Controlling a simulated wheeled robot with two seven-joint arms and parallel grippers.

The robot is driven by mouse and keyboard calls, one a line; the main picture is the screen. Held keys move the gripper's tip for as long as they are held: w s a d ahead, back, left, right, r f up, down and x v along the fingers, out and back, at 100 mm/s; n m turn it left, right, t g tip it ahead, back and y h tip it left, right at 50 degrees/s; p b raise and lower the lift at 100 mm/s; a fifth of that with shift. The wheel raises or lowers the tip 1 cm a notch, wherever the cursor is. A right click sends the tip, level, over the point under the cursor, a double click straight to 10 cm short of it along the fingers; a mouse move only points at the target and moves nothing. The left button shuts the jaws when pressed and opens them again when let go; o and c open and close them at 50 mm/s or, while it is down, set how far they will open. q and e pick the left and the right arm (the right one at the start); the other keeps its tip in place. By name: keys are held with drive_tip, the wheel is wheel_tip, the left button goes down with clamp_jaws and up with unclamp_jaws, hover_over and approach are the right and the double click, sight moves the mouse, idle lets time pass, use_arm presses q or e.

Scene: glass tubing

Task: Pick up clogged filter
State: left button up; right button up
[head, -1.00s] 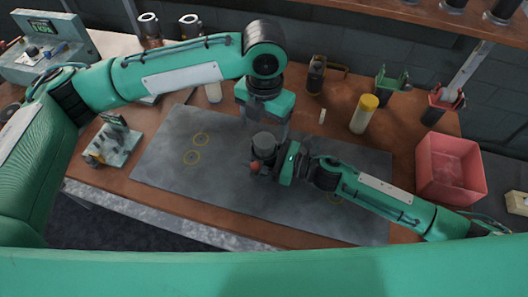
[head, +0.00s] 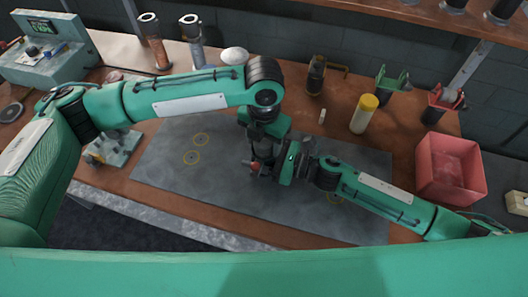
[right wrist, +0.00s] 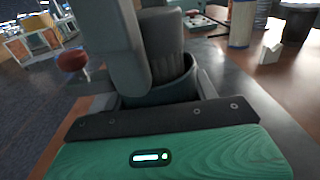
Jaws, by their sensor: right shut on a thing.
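My right gripper (head: 278,166) is shut on a dark round housing (right wrist: 158,92) with a red knob (head: 254,168) on its side. The knob also shows in the right wrist view (right wrist: 72,60). A grey ribbed cylinder (right wrist: 162,40), possibly the clogged filter, stands upright in the housing's open top. My left gripper (head: 264,148) points down directly over the housing and hides most of it in the head view. Its grey fingers (right wrist: 112,45) are close beside the ribbed cylinder. I cannot tell whether they touch it.
A grey mat (head: 215,195) with yellow rings lies below. A yellow-capped cylinder (head: 363,115), green holder (head: 391,82), red holder (head: 444,105) and pink bin (head: 450,165) stand right. Two tubes (head: 153,40) stand at the back left. A small device (head: 115,148) sits left.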

use_arm(q)
drive_tip(key=c, duration=1)
drive_tip(key=shift+r, duration=0.15)
use_arm(e)
drive_tip(key=o, duration=1.1)
use_arm(q)
wheel_tip(320, 180, up, 18)
use_arm(e)
drive_tip(key=shift+o, duration=0.2)
drive_tip(key=v, duration=1.2)
